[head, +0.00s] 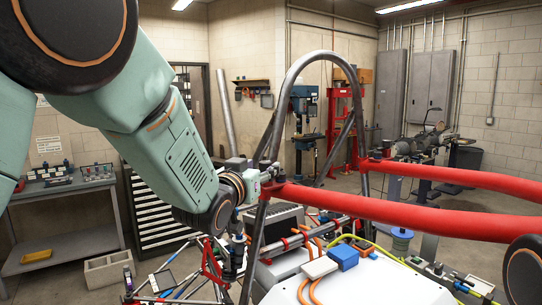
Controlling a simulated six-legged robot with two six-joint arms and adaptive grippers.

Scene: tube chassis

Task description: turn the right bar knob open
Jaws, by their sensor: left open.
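My left gripper (271,172) reaches in from the left, beside the steel hoop of the chassis. It is open, and its small fingers are hard to make out against the tubes. Just below it, the near red bar (400,212) meets the steel tube at a red fitting (278,189). A second red bar (455,174) runs behind, with its own fitting at its left end. I cannot clearly make out the right bar knob; it may be hidden by the gripper. Contact between gripper and fitting cannot be told. My right gripper is not in view.
A steel hoop (318,55) rises over the chassis. Below lie a white panel (365,285), a blue box (344,257), and orange and yellow hoses. A grey workbench (75,187) and a drawer cabinet (158,215) stand left. Floor shows behind the bars.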

